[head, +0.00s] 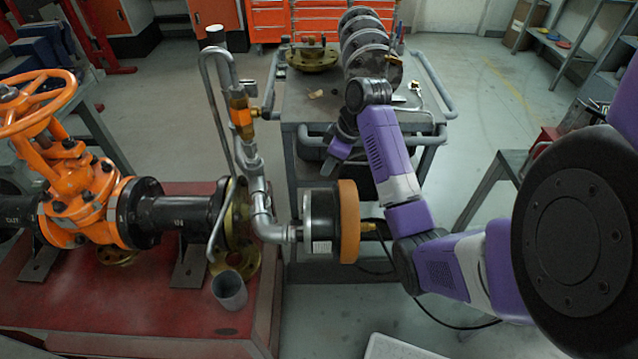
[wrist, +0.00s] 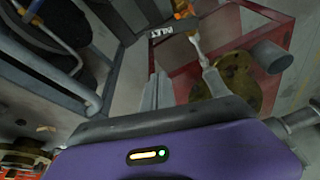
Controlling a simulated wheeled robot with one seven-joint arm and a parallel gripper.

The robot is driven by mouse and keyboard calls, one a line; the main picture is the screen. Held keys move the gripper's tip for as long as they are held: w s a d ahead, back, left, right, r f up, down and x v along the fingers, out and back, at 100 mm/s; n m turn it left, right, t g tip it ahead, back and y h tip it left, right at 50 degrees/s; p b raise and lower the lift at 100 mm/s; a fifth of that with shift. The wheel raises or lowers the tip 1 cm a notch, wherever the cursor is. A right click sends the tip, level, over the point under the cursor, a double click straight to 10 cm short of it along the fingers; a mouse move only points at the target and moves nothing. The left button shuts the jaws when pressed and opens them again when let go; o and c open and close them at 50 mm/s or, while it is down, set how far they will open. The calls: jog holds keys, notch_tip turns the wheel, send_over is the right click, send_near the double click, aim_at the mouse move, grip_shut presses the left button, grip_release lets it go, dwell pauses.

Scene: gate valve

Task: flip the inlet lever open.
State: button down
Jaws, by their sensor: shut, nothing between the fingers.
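The small brass and orange inlet valve (head: 241,112) sits on the upright silver pipe in the head view, left of centre. An orange part of it shows at the top of the wrist view (wrist: 184,8). I cannot make out the lever's exact position. My gripper (head: 333,168) is to the right of the valve and apart from it, in front of the cart. In the wrist view its two grey fingers (wrist: 157,91) are close together, with nothing between them. The silver pipe (wrist: 206,66) runs just right of the fingers in that picture.
A round black and orange gauge-like part (head: 346,222) sticks out right of the pipe. The orange gate valve (head: 82,190) and a grey cup (head: 229,291) stand on the red bench (head: 110,305). A grey cart (head: 310,110) with flanges stands behind my arm.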

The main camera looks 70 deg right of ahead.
jog(key=x, duration=1)
jog(key=s+p, duration=0.1)
jog(key=s, duration=0.3)
jog(key=shift+d, duration=0.1)
